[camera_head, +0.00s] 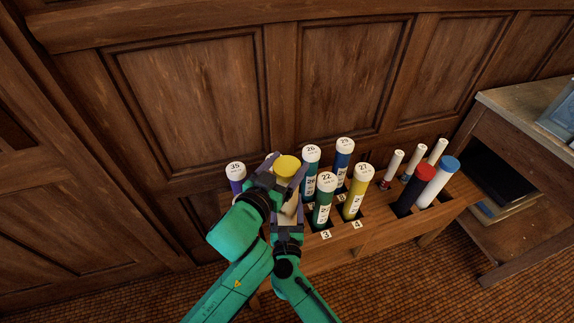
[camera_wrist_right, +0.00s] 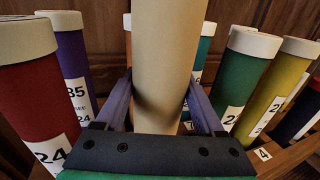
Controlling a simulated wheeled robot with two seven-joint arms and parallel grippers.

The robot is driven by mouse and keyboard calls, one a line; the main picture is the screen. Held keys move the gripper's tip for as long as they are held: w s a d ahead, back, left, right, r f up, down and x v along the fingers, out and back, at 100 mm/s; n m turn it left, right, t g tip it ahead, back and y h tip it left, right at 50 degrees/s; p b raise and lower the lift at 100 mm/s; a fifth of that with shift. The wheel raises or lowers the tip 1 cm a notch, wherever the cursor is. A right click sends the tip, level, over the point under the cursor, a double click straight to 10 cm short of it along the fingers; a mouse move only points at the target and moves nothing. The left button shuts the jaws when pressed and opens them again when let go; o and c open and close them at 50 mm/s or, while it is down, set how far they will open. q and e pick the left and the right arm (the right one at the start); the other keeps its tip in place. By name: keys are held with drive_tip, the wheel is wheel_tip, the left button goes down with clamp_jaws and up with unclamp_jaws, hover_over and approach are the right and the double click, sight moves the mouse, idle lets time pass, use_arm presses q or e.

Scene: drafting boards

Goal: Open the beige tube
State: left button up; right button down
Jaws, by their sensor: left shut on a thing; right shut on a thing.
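The beige tube (camera_head: 287,213) stands at the front left of the wooden rack, mostly hidden by my arms in the head view. In the right wrist view, its beige body (camera_wrist_right: 166,50) fills the middle. Its yellow cap (camera_head: 287,163) is between the fingers of my left gripper (camera_head: 284,169), which is shut on it. I cannot tell whether the cap still touches the tube. My right gripper (camera_head: 288,222) is below, shut on the tube's body. Its purple fingers (camera_wrist_right: 162,92) lie on both sides of the body in the wrist view.
Close around stand a purple tube (camera_head: 236,175), a green tube (camera_head: 323,200), a yellow tube (camera_head: 354,195) and a red tube (camera_wrist_right: 30,90). Further right are a dark tube with red cap (camera_head: 414,190) and a white tube with blue cap (camera_head: 437,182). A panelled wall is behind.

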sight(287, 165)
use_arm(q)
drive_tip(key=shift+r, duration=2)
use_arm(e)
unclamp_jaws()
